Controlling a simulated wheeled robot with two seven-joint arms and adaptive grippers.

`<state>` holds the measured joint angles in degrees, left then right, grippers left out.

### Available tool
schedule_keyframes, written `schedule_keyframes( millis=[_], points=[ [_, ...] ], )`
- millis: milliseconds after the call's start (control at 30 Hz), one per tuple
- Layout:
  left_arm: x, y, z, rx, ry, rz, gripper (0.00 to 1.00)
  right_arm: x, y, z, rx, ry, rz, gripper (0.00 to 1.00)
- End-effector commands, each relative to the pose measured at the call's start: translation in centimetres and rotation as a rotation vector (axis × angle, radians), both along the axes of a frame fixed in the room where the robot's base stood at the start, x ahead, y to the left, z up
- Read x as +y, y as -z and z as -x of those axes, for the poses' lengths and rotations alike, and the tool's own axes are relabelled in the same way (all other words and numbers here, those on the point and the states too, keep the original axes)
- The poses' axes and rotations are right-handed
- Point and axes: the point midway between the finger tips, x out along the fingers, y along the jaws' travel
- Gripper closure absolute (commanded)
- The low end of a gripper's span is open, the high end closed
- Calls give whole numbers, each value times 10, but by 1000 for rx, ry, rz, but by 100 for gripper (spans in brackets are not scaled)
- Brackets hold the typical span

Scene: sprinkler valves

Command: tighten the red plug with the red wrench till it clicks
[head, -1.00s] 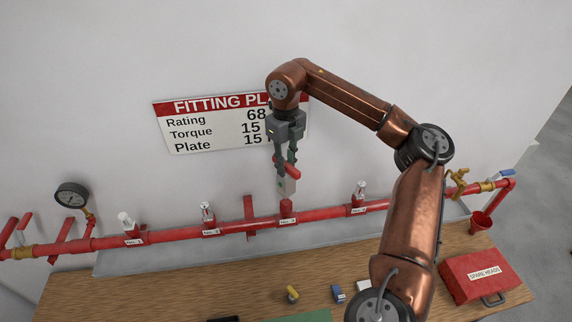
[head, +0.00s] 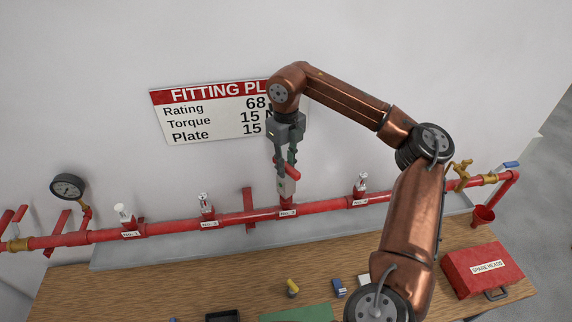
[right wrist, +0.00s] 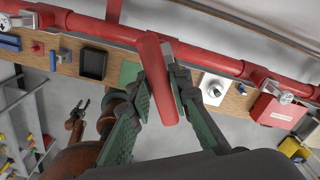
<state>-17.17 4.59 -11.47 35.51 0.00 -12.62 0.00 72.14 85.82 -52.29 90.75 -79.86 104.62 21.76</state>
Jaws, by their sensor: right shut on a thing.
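My right gripper (head: 284,165) points down above the No. 3 outlet (head: 287,207) of the red pipe. It is shut on the red wrench (head: 292,171), whose grey lower part (head: 286,187) sits at the top of that outlet. I cannot tell whether it touches. In the right wrist view the wrench's red bar (right wrist: 160,85) lies between the green-grey fingers. The red plug is not distinguishable under the wrench. My left gripper (right wrist: 81,107) shows small in the right wrist view, away from the pipe; its opening is unclear.
Sprinkler heads stand on the pipe at left (head: 123,213), centre-left (head: 205,202) and right (head: 362,183). A gauge (head: 68,187) is at far left. The bench (head: 130,285) holds a red spare-heads box (head: 482,270) and a black tray (head: 222,316). A fitting plate sign (head: 200,130) hangs behind.

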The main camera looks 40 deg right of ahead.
Motion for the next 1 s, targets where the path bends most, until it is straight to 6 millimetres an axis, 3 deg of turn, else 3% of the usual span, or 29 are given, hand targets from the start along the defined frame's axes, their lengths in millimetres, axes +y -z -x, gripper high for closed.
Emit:
schedule_keyframes(
  millis=[500, 1000],
  points=[
    [0, 15, 1, 1, 0, 0, 60, 0, 24, 0, -1, 0, 0, 100],
    [0, 13, 0, 0, -1, 0, 60, 0, 24, 0, -1, 133, 0, 100]
  ],
)
